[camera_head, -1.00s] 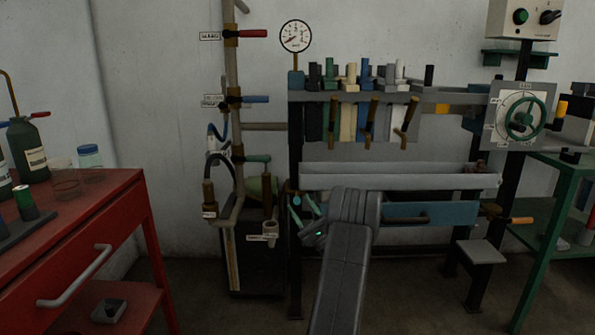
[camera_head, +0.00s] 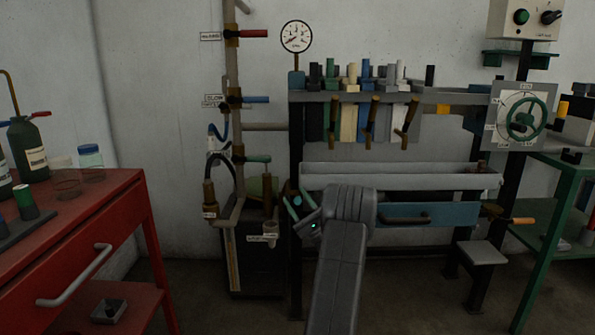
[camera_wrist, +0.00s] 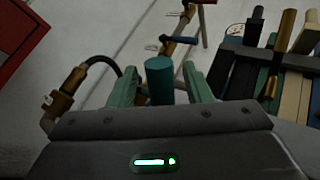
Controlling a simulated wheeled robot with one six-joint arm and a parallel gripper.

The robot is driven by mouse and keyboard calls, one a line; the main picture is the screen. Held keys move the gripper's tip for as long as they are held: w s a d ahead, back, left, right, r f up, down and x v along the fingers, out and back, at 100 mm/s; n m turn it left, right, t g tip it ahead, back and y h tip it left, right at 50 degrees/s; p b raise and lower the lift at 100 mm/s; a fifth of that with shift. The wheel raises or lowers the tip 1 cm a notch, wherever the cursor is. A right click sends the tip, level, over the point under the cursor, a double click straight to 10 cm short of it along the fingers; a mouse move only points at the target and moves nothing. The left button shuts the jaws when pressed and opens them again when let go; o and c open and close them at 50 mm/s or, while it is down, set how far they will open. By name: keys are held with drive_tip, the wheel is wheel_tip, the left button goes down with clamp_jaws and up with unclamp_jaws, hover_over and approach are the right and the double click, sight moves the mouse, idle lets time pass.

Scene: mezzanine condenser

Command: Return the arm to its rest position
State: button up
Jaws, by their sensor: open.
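In the wrist view my gripper's two green fingers (camera_wrist: 162,86) stand apart. A teal cylinder (camera_wrist: 160,78) shows between them, with gaps on both sides. It may be the grip of the green-handled lever (camera_head: 258,158); I cannot tell, nor how far it is from the fingers. My arm is bent, with its joint in front of the blue drawer (camera_head: 450,214).
A pipe (camera_head: 231,120) carries a red lever (camera_head: 253,34) and a blue lever (camera_head: 255,99). A rack (camera_head: 385,97) with several coloured plates stands right of it, above a pale trough (camera_head: 400,181). A red cabinet (camera_head: 120,215) is at left, a green stand (camera_head: 545,235) at right.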

drive_tip(key=v, duration=1.2)
drive_tip(key=shift+m, duration=0.3)
drive_tip(key=x, duration=1.4)
drive_tip(key=shift+r+p, duration=0.4)
drive_tip(key=m+t+h+p, duration=0.1)
drive_tip(key=w+r+m+h+p, duration=0.1)
drive_tip(key=p, duration=0.1)
drive_tip(key=shift+d+m+t+h, duration=0.1)
drive_tip(key=shift+m+t+h, duration=0.3)
drive_tip(key=shift+w+m+h+p, duration=0.2)
drive_tip(key=shift+m+h+p, duration=0.2)
drive_tip(key=shift+p, duration=0.25)
drive_tip(key=shift+f, duration=0.1)
